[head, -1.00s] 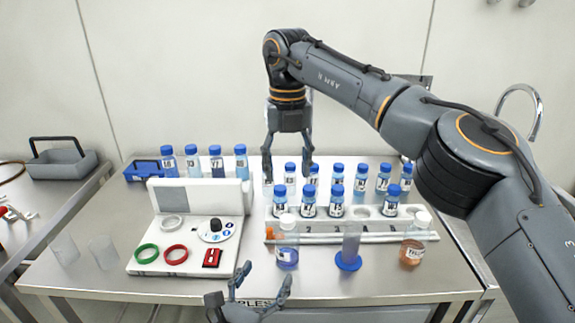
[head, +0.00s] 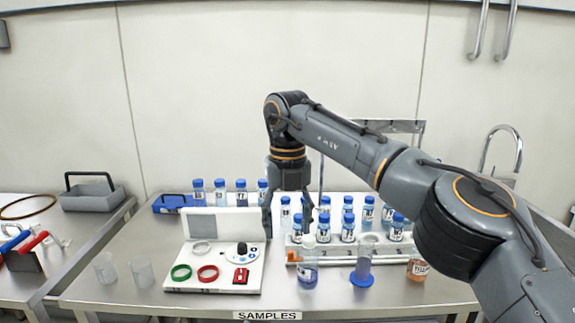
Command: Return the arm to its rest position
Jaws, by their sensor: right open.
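My right arm (head: 400,185) reaches in from the right, across the bench, with its wrist bent downward. My right gripper (head: 287,230) points down, open, with nothing seen between its fingers. It shows between the white board (head: 215,268) and the rack of blue-capped vials (head: 340,252), and covers part of the vials behind. Whether its fingertips touch anything is hard to tell. My left gripper is out of view.
Several blue-capped bottles (head: 220,190) stand behind the white board. Two clear cups (head: 142,272) stand at left. Bare steel bench (head: 330,298) lies in front.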

